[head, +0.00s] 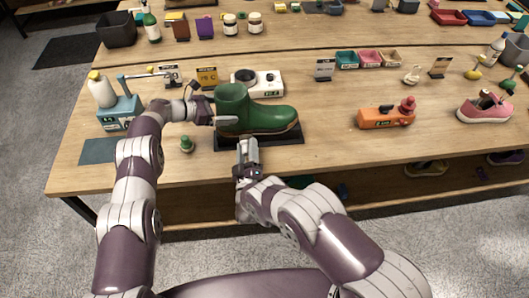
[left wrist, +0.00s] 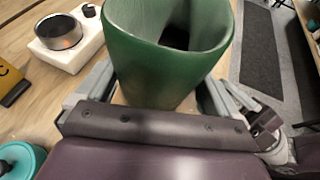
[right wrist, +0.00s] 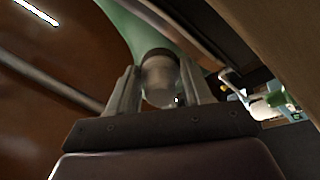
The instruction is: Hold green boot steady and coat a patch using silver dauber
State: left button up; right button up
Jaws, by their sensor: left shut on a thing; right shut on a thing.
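The green boot (head: 268,118) stands upright on a black mat (head: 285,139), toe pointing right. My left gripper (head: 214,120) is shut on its shaft from the left. In the left wrist view, the open top of the boot (left wrist: 165,60) rises between the fingers. My right gripper (head: 248,150) is low, at the mat's front edge, just below the boot's heel side. In the right wrist view, it is shut on a grey, rounded piece, the silver dauber (right wrist: 160,76). The dauber's tip is hidden, and I cannot tell whether it touches the boot.
A white device (head: 268,87) stands behind the boot. An orange object (head: 384,117) and a pink shoe (head: 484,108) are to the right. The table between mat and orange object is clear.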

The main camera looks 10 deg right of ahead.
jog(key=shift+w+a, duration=0.15)
jog(key=shift+a, duration=0.05)
jog(key=shift+w, duration=1.15)
dwell(0.4)
jog(key=shift+d, duration=2)
jog(key=shift+a, duration=0.1)
jog(key=shift+s+a, duration=0.2)
jog(key=shift+a, duration=1.75)
jog(key=shift+w, duration=0.1)
